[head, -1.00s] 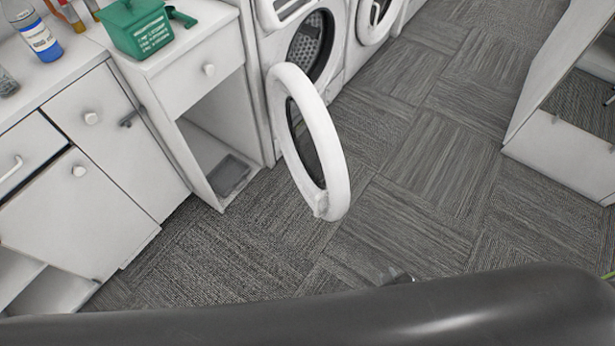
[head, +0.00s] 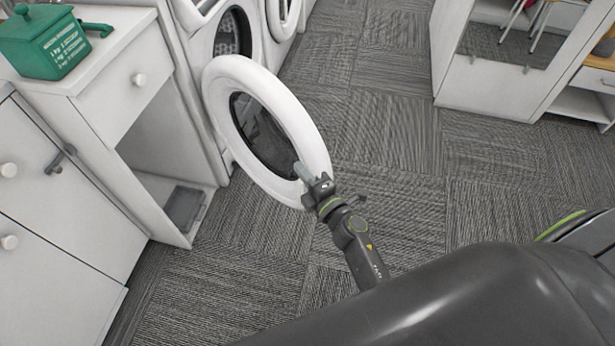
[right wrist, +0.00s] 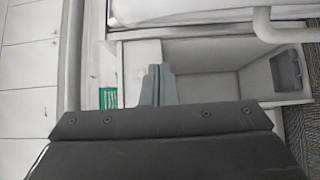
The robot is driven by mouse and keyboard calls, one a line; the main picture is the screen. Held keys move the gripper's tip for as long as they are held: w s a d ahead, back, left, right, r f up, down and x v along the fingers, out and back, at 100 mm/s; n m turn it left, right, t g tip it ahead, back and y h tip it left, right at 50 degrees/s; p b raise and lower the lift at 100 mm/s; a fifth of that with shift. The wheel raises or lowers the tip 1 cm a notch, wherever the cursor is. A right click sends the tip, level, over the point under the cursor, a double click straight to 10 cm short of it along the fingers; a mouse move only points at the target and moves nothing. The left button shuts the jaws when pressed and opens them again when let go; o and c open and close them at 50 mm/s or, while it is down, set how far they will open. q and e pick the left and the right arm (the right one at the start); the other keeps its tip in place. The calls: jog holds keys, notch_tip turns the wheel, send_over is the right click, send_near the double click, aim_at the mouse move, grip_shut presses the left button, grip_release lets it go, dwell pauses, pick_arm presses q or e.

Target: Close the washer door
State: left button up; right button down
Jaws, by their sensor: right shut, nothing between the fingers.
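The washer door (head: 286,108), a white ring with a dark glass middle, stands swung open from the white washer (head: 203,42) in the head view. The washer's dark drum opening shows behind it. My right gripper (head: 301,170) is shut and empty, with its fingertips over the lower right part of the door ring; I cannot tell whether they touch it. In the right wrist view the shut grey fingers (right wrist: 158,84) show at the middle. My left gripper is not in view.
A white cabinet (head: 139,79) with an open lower space stands left of the washer, with a green box (head: 45,42) on top. A second washer door (head: 284,14) is beyond. White furniture (head: 484,82) stands at right. Carpet between is clear.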

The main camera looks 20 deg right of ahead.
aim_at(301, 148)
jog(key=w, duration=0.2)
jog(key=w+d, duration=0.1)
jog(key=w, duration=0.2)
jog(key=w+d+b, duration=0.1)
jog(key=w, duration=0.1)
jog(key=shift+w+d, duration=0.15)
jog(key=shift+w, duration=0.15)
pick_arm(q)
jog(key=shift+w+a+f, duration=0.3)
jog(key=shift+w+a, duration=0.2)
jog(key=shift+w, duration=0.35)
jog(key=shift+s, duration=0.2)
